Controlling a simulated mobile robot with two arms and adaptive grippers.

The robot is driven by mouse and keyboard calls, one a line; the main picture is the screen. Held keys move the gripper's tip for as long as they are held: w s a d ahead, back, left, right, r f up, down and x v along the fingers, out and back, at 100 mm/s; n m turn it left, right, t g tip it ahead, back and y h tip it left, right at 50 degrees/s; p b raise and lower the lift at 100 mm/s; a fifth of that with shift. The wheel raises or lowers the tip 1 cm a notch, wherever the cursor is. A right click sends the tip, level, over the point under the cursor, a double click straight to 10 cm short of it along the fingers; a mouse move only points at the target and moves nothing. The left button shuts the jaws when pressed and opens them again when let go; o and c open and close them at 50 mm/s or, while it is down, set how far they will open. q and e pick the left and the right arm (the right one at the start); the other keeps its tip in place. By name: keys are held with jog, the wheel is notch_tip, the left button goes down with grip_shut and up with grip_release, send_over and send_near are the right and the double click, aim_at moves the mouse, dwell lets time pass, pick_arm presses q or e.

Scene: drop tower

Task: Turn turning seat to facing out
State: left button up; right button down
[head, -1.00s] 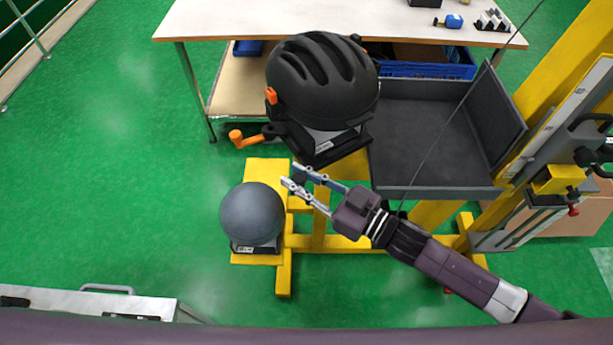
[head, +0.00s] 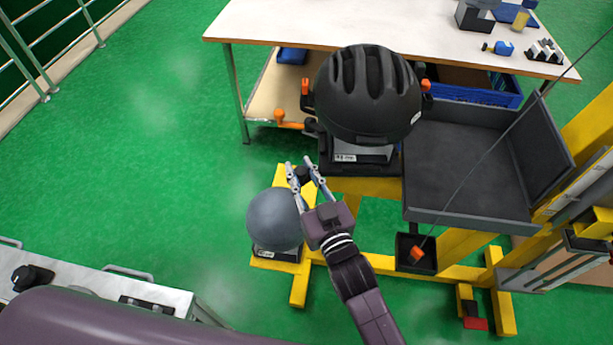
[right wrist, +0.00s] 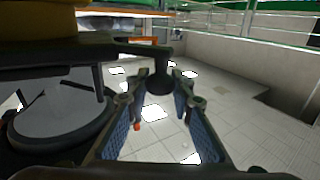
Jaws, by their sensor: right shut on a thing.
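The turning seat (head: 358,168) is a black block with a white label on its near side, on a yellow stand. A black helmet (head: 368,95) sits over it and hides its top. My right gripper (head: 304,172) is at the seat's near left corner, shut on a small black knob (head: 303,176). In the right wrist view the dark round knob (right wrist: 159,82) hangs from a dark bar between the two blue-padded fingers of my right gripper (right wrist: 158,95). My left gripper is not in view.
A grey ball (head: 274,219) stands on the yellow base just left of my right gripper. A dark open tray (head: 455,215) is right of the helmet. A white workbench (head: 330,25) stands behind. A grey cart (head: 130,285) is at the lower left. Green floor lies open at left.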

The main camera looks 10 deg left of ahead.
jog(key=shift+w+a, duration=0.25)
jog(key=shift+r, duration=0.1)
dwell(0.3)
jog(key=c, duration=1.7)
grip_release()
jog(key=v, duration=1.2)
jog(key=shift+s+a, duration=0.1)
jog(key=shift+a, duration=0.1)
jog(key=shift+c, duration=0.5)
